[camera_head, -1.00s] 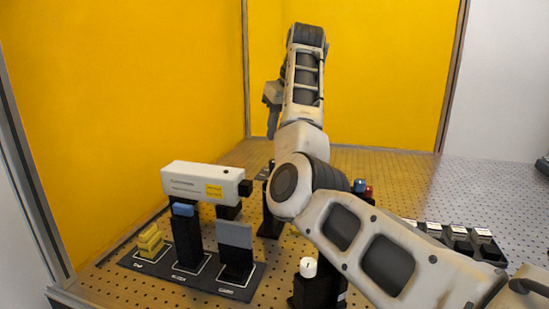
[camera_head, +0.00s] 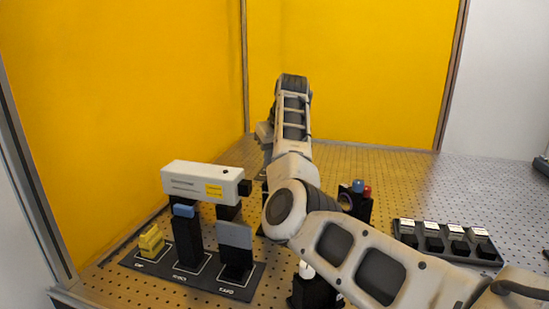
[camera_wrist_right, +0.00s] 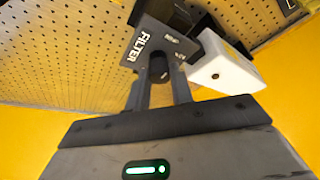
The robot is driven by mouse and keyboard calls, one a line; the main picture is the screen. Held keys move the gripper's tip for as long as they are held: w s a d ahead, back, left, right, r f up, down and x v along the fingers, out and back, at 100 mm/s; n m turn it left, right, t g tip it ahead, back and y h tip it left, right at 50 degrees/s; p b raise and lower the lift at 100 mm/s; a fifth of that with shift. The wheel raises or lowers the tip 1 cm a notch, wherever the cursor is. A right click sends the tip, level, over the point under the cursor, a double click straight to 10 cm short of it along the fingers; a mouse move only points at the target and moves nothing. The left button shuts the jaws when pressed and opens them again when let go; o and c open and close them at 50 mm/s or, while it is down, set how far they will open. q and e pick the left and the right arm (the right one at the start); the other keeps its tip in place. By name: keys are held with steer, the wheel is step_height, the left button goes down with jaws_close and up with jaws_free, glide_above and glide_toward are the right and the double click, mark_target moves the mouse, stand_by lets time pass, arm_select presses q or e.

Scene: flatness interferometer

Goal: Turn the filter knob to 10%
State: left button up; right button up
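In the right wrist view, a dark panel marked FILTER (camera_wrist_right: 152,40) lies just beyond my fingers, with further small markings too tilted to read surely. A black filter knob (camera_wrist_right: 160,66) shows between the fingertips. My right gripper (camera_wrist_right: 161,80) has its two fingers parted, one on each side of the knob; I cannot see whether they touch it. In the head view my right gripper (camera_head: 264,134) is at the far end of my arm, beside the white instrument box (camera_head: 203,184), and its fingertips are hidden. My left gripper is not in view.
A dark base (camera_head: 240,285) holds a yellow block (camera_head: 151,241), a blue-topped post (camera_head: 184,211) and a grey plate (camera_head: 235,235). A post with blue and red buttons (camera_head: 358,187) and a black tray (camera_head: 447,241) stand right. A white-topped knob (camera_head: 306,270) is partly behind my arm.

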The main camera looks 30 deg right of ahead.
jaws_close()
steer(key=m+h, duration=0.1)
steer(key=m, duration=0.2)
steer(key=m+h, duration=0.1)
steer(key=m, duration=0.2)
steer(key=shift+w+a+r+m+g, duration=0.1)
steer(key=shift+a+m+g, duration=0.05)
steer(key=shift+m+g, duration=0.2)
steer(key=m+g+h, duration=0.1)
steer(key=m, duration=0.2)
steer(key=shift+w+a+m+g+h, duration=0.1)
steer(key=shift+m+g+h, duration=0.2)
steer(key=shift+m, duration=0.8)
steer(key=shift+w+m+g+h, duration=0.1)
steer(key=shift+m+g+h, duration=0.2)
steer(key=shift+m, duration=0.75)
steer(key=o, duration=0.7)
jaws_free()
steer(key=shift+s, duration=0.1)
